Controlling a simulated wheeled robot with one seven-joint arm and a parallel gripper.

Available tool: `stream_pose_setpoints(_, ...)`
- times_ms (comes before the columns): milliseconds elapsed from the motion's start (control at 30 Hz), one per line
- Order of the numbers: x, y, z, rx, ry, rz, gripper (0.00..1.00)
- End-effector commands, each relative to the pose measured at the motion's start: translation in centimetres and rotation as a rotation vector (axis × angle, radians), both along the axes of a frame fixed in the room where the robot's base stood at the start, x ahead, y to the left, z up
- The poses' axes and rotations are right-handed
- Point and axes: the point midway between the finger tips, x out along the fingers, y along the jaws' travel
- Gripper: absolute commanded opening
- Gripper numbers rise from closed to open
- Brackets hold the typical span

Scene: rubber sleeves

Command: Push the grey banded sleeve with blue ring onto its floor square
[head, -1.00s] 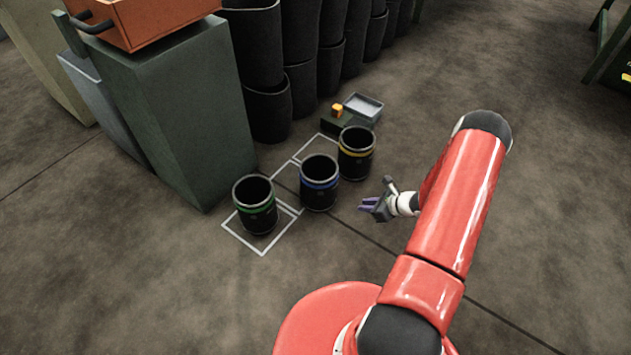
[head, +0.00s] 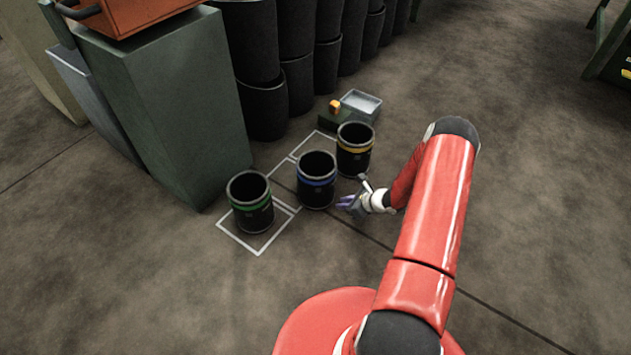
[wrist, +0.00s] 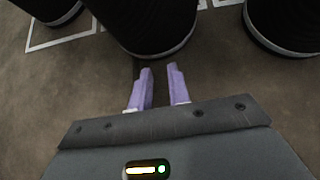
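The grey banded sleeve with the blue ring (head: 317,184) stands upright between two similar sleeves. White floor lines of a square (head: 283,168) show behind and to its left; it stands off to the right of them, and its overlap with the square is partly hidden. My gripper (head: 345,203) is low by the floor, just right of and in front of this sleeve. In the wrist view the sleeve (wrist: 150,28) is straight ahead of my gripper (wrist: 160,70). The two purple fingers are apart with a gap and nothing between them. The tips look close to its base; contact is unclear.
A green-ringed sleeve (head: 250,205) stands in a white square at left; a yellow-ringed sleeve (head: 355,150) stands close behind at right. A green cabinet (head: 170,110), a grey tray (head: 361,104) and stacked dark sleeves (head: 264,105) lie beyond. The floor in front is clear.

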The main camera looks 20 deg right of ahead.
Motion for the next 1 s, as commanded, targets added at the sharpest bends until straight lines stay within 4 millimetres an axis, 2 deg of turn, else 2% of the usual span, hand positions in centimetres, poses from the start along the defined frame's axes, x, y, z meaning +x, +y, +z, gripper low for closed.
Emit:
stream_pose_setpoints(367, 0.2, 0.1, 0.0, 0.000, 0.000, 0.000, 0.18)
stream_pose_setpoints(1000, 2.1, 1.9, 0.0, 0.001, 0.000, 0.002, 0.18)
